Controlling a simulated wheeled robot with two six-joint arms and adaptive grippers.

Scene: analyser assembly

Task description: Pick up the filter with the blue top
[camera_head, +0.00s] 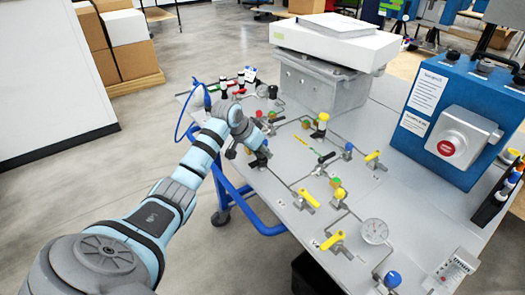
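Small blue-topped parts stand on the grey panel table (290,215). One blue top (393,279) is at the near edge, and another blue top (348,147) is near the middle. I cannot tell for sure which one is the filter. My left gripper (260,158) is at the left edge of the panel, left of both blue tops and apart from them. It is small and dark here, and I cannot see whether its fingers are open. No blue-topped part shows in it. My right gripper is out of view.
Yellow-handled valves (309,198), thin pipes and a round gauge (374,231) crowd the panel. A blue box with a red button (446,148) stands at the right. A grey box with a white top (338,47) stands at the back. Floor is open at the left.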

